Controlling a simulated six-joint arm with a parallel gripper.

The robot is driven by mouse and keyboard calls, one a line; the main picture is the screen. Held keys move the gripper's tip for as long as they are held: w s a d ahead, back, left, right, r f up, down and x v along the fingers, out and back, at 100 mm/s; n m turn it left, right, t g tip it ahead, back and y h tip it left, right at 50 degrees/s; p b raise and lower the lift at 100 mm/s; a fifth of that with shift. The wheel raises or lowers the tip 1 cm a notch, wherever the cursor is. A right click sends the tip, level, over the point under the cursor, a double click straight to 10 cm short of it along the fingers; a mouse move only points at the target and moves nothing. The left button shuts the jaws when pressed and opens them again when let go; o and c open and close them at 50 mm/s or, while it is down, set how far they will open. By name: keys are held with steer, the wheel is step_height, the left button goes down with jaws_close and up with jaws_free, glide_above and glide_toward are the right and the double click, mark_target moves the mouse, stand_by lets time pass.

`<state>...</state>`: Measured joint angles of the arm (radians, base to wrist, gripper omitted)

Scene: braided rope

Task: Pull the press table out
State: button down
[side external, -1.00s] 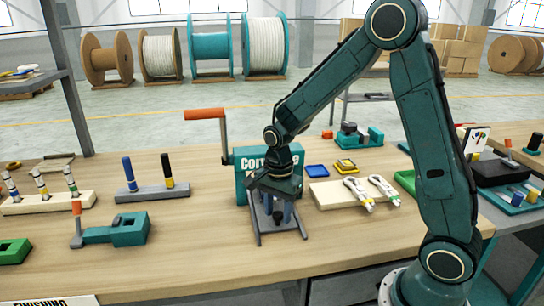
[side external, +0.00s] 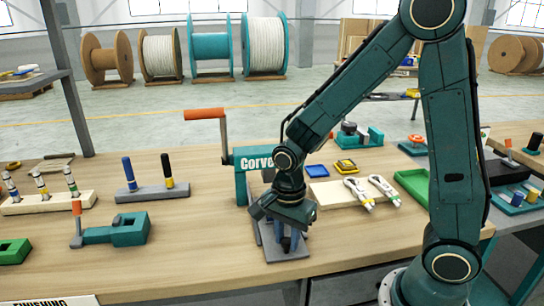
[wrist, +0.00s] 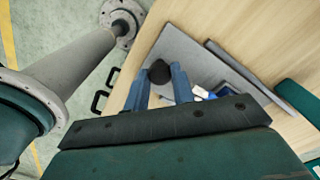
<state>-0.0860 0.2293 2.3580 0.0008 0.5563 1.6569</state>
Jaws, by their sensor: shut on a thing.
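The teal press (side external: 243,170) with an orange-handled crank stands on the bench, partly hidden behind my arm. Its grey press table (side external: 268,250) reaches out in front of it towards the bench's front edge. My gripper (side external: 286,244) points down over the table's front part. In the wrist view the grey table (wrist: 195,55) lies under my gripper (wrist: 160,74). The two blue fingers are shut on a round black knob (wrist: 159,71) on the table. A white and blue item (wrist: 205,92) shows beyond the fingers, partly hidden.
A teal clamp (side external: 115,231) and a grey marker stand (side external: 153,192) are at the left.

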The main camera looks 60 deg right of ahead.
steer(key=shift+s+a, duration=0.6)
steer(key=shift+a, duration=0.05)
steer(key=c, duration=1.2)
jaws_free()
steer(key=shift+d, duration=0.1)
steer(key=shift+o, duration=0.2)
steer(key=shift+r, duration=0.15)
step_height(320, 180, up, 14)
steer(key=shift+f, duration=0.2)
steer(key=s+d+r+n+t, duration=0.2)
steer(key=s+n, duration=0.3)
steer(key=n, duration=0.4)
steer(key=s+d+r+n+t, duration=0.1)
steer(key=s+r+n+t, duration=0.1)
steer(key=s+n, duration=0.4)
steer(key=n+t, duration=0.1)
steer(key=n, duration=0.2)
steer(key=shift+d+r+t, duration=0.3)
steer(key=shift+d, duration=0.05)
